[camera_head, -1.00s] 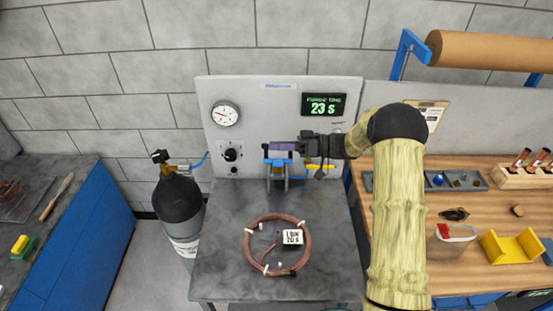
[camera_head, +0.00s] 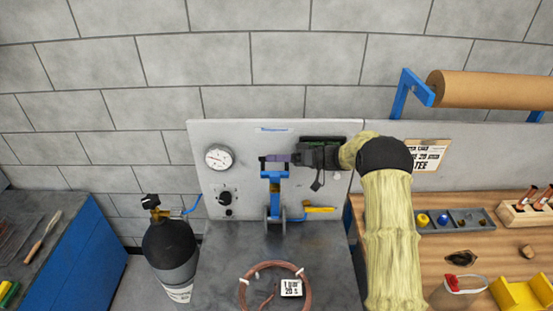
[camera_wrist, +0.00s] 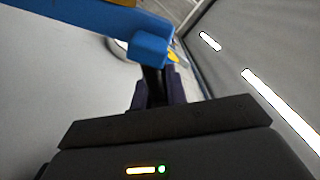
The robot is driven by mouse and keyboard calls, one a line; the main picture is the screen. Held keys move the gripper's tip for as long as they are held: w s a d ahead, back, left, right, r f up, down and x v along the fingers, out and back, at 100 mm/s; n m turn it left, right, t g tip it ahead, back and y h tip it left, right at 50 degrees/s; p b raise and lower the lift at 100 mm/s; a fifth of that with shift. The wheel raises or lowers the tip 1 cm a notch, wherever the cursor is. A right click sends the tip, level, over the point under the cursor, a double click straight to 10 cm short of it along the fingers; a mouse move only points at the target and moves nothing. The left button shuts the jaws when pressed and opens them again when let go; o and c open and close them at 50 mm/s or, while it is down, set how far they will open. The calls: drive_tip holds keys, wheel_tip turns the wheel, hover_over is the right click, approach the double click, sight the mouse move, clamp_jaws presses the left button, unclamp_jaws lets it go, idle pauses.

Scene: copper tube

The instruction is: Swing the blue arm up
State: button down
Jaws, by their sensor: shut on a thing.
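The blue arm (camera_head: 275,192) stands upright on its bracket in front of the grey panel in the head view. In the wrist view its blue end (camera_wrist: 150,48) is at the upper middle, with a black grip (camera_wrist: 153,85) coming out of it. My gripper (camera_head: 277,159) reaches in from the right at the arm's top. Its dark purple fingers are shut on the black grip, which they partly hide.
A gauge (camera_head: 219,158) and a black knob (camera_head: 225,198) are on the panel's left. A yellow lever (camera_head: 320,209) sits right of the bracket. A copper coil (camera_head: 248,283) lies on the grey bench. A gas cylinder (camera_head: 169,248) stands left. The wooden bench holds a parts tray (camera_head: 457,220).

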drive_tip(key=shift+d+f, duration=0.15)
drive_tip(key=shift+f, duration=0.1)
drive_tip(key=c, duration=1.7)
unclamp_jaws()
drive_tip(key=o, duration=0.3)
drive_tip(key=shift+w, duration=0.2)
drive_tip(key=shift+s+a+r, duration=0.1)
drive_tip(key=shift+s+a, duration=0.05)
drive_tip(key=shift+a, duration=0.05)
drive_tip(key=w+d+b, duration=0.1)
drive_tip(key=d+b, duration=0.5)
drive_tip(key=d, duration=1.1)
drive_tip(key=shift+w+d, duration=0.3)
